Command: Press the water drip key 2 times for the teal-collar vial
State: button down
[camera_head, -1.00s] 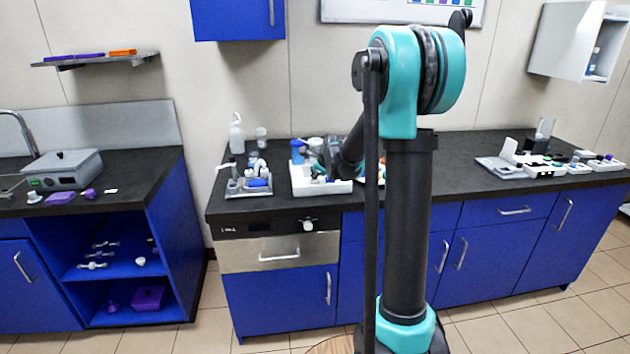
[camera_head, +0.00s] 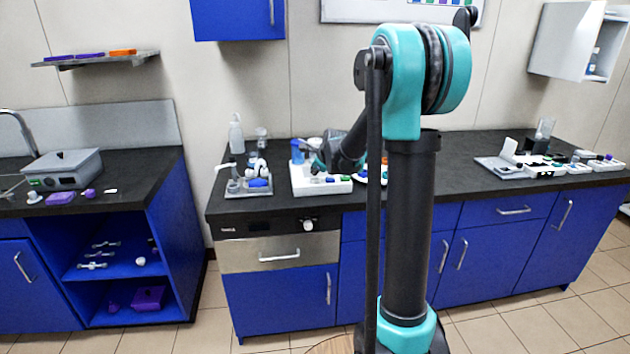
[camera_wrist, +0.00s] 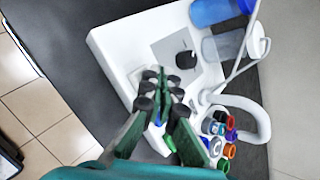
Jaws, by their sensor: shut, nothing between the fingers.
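A white bench device (camera_head: 330,187) stands on the dark counter, with small dark and green spots on its front top. In the wrist view its white body (camera_wrist: 120,50) carries a grey panel, a black knob (camera_wrist: 185,60) and a curved white tube (camera_wrist: 258,112). My gripper (camera_wrist: 165,98) is shut and empty above the device, its fingers hiding part of the top. It also shows over the device in the head view (camera_head: 322,163). Blue and green bits show beside the fingers; I cannot tell which is the water drip key. Several coloured collars (camera_wrist: 222,130) cluster at the right; the teal one is not clear.
A blue container (camera_wrist: 210,10) and a clear one (camera_wrist: 224,45) stand behind the device. A grey tray (camera_head: 250,192) with small items is to its left. More instruments (camera_head: 550,165) stand at the right of the counter.

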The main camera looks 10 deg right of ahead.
aim_at(316, 180)
jog(key=shift+r, duration=2.5)
jog(key=s+d+f+n+g, duration=0.1)
jog(key=s+f+n, duration=0.4)
jog(key=s, duration=0.8)
jog(key=s+d+f+n+g+h, duration=0.1)
jog(key=s+f+n+g, duration=0.1)
jog(key=s+f+n, duration=0.4)
jog(key=s+d+f+n+g+h, duration=0.1)
jog(key=s+f+n, duration=0.5)
jog(key=s+n, duration=0.7)
jog(key=s+d, duration=0.1)
jog(key=s, duration=0.8)
jog(key=shift+n+g, duration=0.3)
jog(key=shift+g, duration=0.1)
